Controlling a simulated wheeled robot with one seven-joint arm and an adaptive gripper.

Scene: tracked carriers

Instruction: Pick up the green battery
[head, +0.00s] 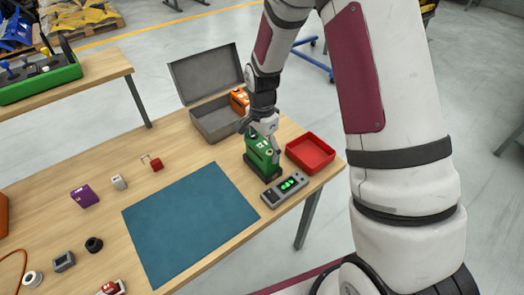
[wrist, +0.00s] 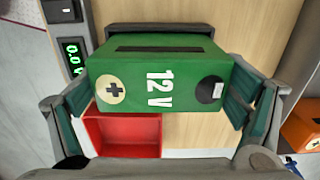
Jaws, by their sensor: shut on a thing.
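The green battery (head: 261,158) is a block with a dark lower part in the head view, near the table's right end. In the wrist view its top face (wrist: 190,88) shows "12V", a plus mark on a pale disc, a black disc and a dark slot. My gripper (head: 261,132) is above it in the head view. In the wrist view the jaws (wrist: 160,98) are shut on the battery, one finger at each end. A dark edge (wrist: 120,29) shows behind the battery. I cannot tell whether the battery is clear of what is under it.
A red tray (head: 311,153) is right of the battery. A grey meter with green digits (head: 285,190) is in front; its display also shows in the wrist view (wrist: 73,56). An open grey case (head: 214,122) with an orange block (head: 239,100) is behind. A blue mat (head: 190,222) lies left.

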